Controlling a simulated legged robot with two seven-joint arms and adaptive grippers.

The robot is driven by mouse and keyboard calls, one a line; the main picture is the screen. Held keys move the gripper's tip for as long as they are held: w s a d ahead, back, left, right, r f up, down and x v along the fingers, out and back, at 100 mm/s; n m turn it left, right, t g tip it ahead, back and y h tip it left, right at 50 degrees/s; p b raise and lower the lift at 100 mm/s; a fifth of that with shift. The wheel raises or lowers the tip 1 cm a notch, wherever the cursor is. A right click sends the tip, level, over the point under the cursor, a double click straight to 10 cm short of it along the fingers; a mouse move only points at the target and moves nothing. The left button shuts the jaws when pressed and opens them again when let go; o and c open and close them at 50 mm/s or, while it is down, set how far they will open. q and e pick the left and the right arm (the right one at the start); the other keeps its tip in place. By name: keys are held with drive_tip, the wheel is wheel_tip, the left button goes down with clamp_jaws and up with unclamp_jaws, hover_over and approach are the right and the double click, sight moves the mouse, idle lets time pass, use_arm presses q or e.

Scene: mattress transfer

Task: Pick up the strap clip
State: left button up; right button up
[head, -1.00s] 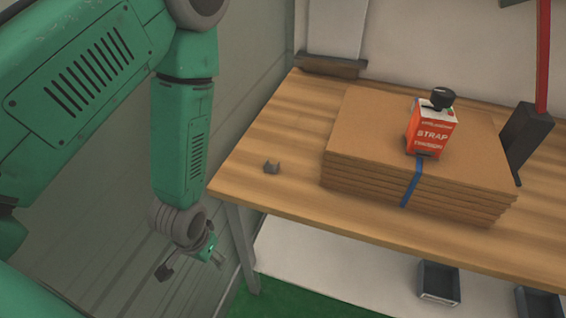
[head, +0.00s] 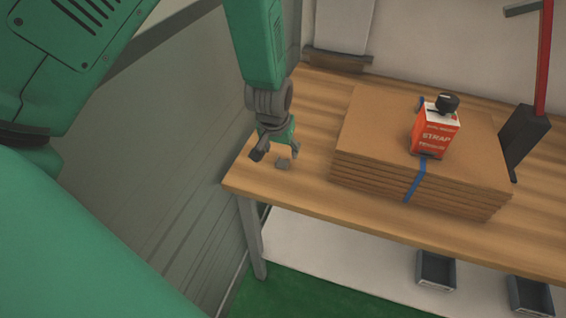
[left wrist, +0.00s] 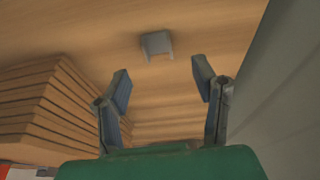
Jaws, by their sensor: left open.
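The strap clip (head: 283,164) is a small grey piece lying on the wooden table near its left end, left of the cardboard stack. It also shows in the left wrist view (left wrist: 157,44), beyond the fingertips and between their lines. My left gripper (head: 276,153) hangs over the table's left end, just beside and above the clip. In the left wrist view its two fingers (left wrist: 161,88) are spread with nothing between them. My right gripper is not in view.
A dark block with a red post (head: 524,140) stands at the right. Dark bins (head: 436,270) sit below. Bare wood surrounds the clip.

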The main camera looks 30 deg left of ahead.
sight(282, 162)
use_arm(q)
drive_tip(key=shift+a+f, duration=0.15)
drive_tip(key=shift+f, duration=0.4)
drive_tip(key=f, duration=0.1)
drive_tip(key=w+f, duration=0.1)
drive_tip(key=f, duration=0.2)
drive_tip(key=shift+w+d, duration=0.15)
drive_tip(key=shift+d, duration=0.25)
drive_tip(key=shift+a+f, duration=0.1)
drive_tip(key=shift+a, duration=0.4)
drive_tip(key=c, duration=1)
